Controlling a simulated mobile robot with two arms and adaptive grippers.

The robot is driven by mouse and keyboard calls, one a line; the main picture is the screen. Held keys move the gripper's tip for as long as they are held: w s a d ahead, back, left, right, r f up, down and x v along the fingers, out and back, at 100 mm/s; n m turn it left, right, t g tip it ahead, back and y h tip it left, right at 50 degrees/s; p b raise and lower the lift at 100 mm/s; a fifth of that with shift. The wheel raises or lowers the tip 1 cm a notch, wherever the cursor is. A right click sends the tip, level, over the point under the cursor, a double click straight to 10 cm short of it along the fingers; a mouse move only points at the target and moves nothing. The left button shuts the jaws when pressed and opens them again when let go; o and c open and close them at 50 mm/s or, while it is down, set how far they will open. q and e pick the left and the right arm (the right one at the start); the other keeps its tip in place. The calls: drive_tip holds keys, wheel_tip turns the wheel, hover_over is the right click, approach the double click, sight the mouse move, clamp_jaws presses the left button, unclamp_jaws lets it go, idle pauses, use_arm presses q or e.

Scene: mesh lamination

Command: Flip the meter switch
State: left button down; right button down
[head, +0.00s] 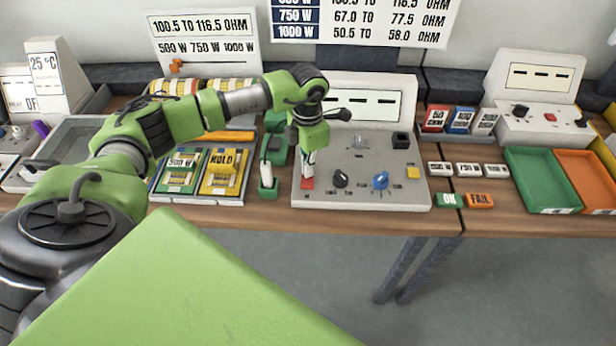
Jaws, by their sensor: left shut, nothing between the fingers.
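The meter is a grey console (420,195) on the bench with an upright display (368,102) showing dashes. Its sloped top carries a black knob (340,178), a blue knob (380,181), a yellow button (413,172) and a small red part (307,184) at the front left, which may be the switch. My left gripper (308,170) points down, shut and empty, right above the red part. I cannot tell whether it touches it, and the fingers hide some of the panel behind them. My right gripper is not in view.
Left of the console are a green holder (267,190) and a tray with 500 W and HOLD fixtures (222,174). To the right are OK (449,200) and FAIL (480,200) blocks, a green bin (535,180) and an orange bin (585,180). A second display unit (540,85) stands back right.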

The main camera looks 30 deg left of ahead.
use_arm(q)
drive_tip(key=shift+r+p, duration=1.95)
drive_tip(key=shift+r, duration=1.55)
